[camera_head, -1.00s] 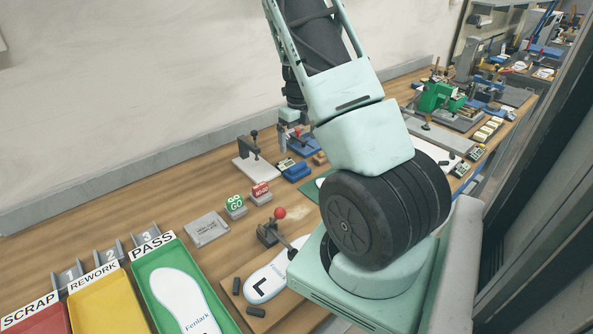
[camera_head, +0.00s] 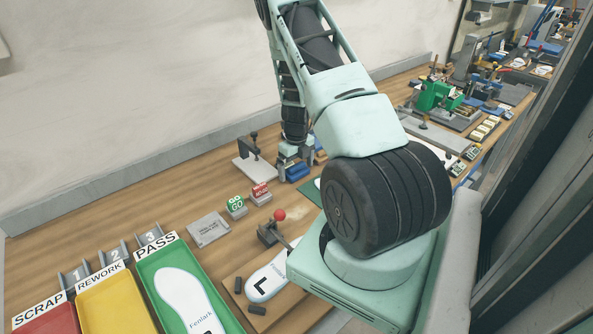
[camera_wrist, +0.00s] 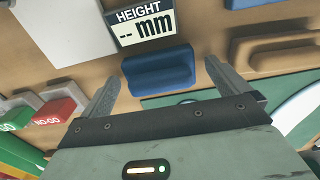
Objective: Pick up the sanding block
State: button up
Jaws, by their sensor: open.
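A blue block with a raised, rounded back, which looks like the sanding block (camera_wrist: 158,73), lies on the wooden bench in the middle of the wrist view. It also shows in the head view (camera_head: 297,174). My gripper (camera_wrist: 162,77) is open and empty. Its two fingers stand left and right of the blue block in the wrist view, with gaps on both sides. In the head view my gripper (camera_head: 291,156) is right by the blue block and partly covers the things behind it. I cannot tell its exact height above the bench.
A HEIGHT mm display (camera_wrist: 146,24) lies just beyond the blue block. A brown block (camera_wrist: 277,54) lies to the right, and a green mat (camera_wrist: 190,97) nearer. A red NO-GO block (camera_wrist: 62,112) stands at left. A white-based stand (camera_head: 257,168) is left of my gripper.

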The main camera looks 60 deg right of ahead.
aim_at(297, 165)
jog(key=c, duration=1.2)
jog(key=shift+o, duration=0.2)
jog(key=shift+r, duration=0.1)
notch_tip(297, 165, up, 10)
jog(key=shift+f+b, duration=0.1)
jog(key=shift+b, duration=0.95)
jog(key=o, duration=0.3)
jog(key=shift+c, duration=0.2)
jog(key=shift+s, duration=0.15)
